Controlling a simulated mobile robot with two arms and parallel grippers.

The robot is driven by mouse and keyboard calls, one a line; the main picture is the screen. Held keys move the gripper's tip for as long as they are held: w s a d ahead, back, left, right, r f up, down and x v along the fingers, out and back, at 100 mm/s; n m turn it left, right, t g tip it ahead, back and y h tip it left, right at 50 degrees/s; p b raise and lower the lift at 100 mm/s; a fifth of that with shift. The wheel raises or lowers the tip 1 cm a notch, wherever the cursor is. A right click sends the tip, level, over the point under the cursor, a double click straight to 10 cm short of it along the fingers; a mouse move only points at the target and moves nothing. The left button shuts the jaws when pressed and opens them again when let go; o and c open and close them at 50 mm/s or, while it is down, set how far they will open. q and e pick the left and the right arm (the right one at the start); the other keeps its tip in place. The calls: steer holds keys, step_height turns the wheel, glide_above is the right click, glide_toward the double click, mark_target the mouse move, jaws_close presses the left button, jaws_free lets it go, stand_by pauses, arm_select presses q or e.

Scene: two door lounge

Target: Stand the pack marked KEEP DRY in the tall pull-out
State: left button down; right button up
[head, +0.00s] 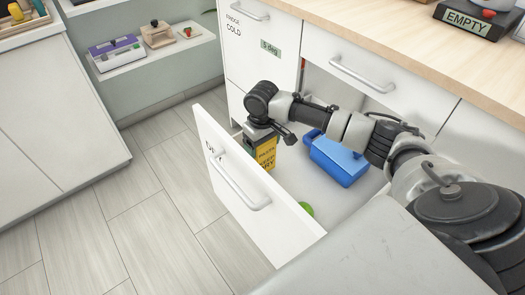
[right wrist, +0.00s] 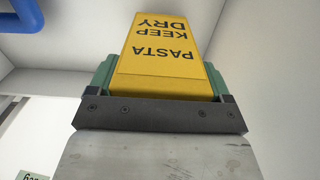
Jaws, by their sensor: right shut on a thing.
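The yellow pack (head: 266,153) is inside the open pull-out (head: 222,140), close behind its white front panel. In the right wrist view the pack (right wrist: 162,50) reads PASTA KEEP DRY, upside down in the picture. My right gripper (head: 262,134) reaches down over the front end of the pull-out and is shut on the pack. Its green finger pads (right wrist: 103,74) press on both sides of the pack. The pack looks about upright. I cannot tell whether its base touches the pull-out's floor. My left gripper is not in view.
A blue container (head: 338,160) stands in the pull-out behind the pack. A green round thing (head: 306,208) is partly hidden by the front panel. The wooden counter (head: 400,35) runs above, with a closed drawer handle (head: 362,75) below it. Floor in front is clear.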

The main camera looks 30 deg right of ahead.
step_height(320, 180, down, 2)
steer(key=shift+f+b, duration=0.15)
steer(key=shift+b, duration=0.15)
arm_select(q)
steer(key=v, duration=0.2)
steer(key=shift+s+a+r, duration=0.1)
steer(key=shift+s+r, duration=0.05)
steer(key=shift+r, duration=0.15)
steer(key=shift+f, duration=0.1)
arm_select(e)
steer(key=shift+f, duration=0.1)
steer(key=o, duration=1.1)
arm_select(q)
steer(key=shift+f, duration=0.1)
